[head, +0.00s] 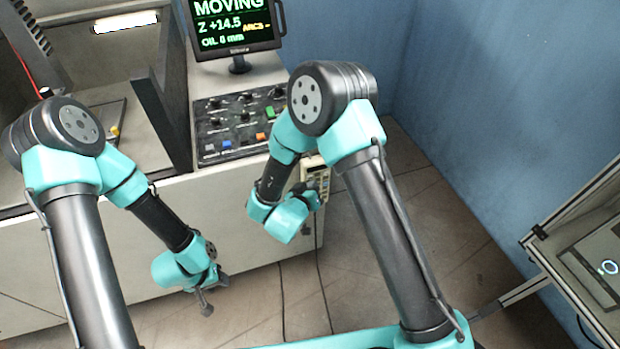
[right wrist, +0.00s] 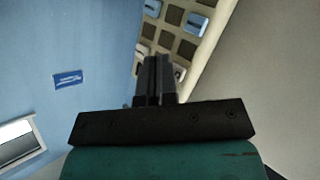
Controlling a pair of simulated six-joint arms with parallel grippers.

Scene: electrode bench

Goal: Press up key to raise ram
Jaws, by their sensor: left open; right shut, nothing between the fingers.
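The handheld keypad (head: 316,174) hangs at the right front of the machine cabinet, partly hidden behind my right arm. In the right wrist view the keypad (right wrist: 188,22) shows light and dark square keys at a slant. My right gripper (right wrist: 155,62) is shut and empty, its fingertips over the lower part of the keypad; I cannot tell whether they touch a key. The monitor (head: 235,28) reads MOVING, Z +14.5 and OIL 0 mm. My left gripper (head: 207,300) hangs low in front of the cabinet, away from the keypad, with nothing in it.
A control panel (head: 232,146) with knobs and coloured buttons lies on the cabinet top left of the keypad. Cables (head: 318,262) hang below the keypad. A framed stand (head: 590,290) is at the right. The floor between is clear.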

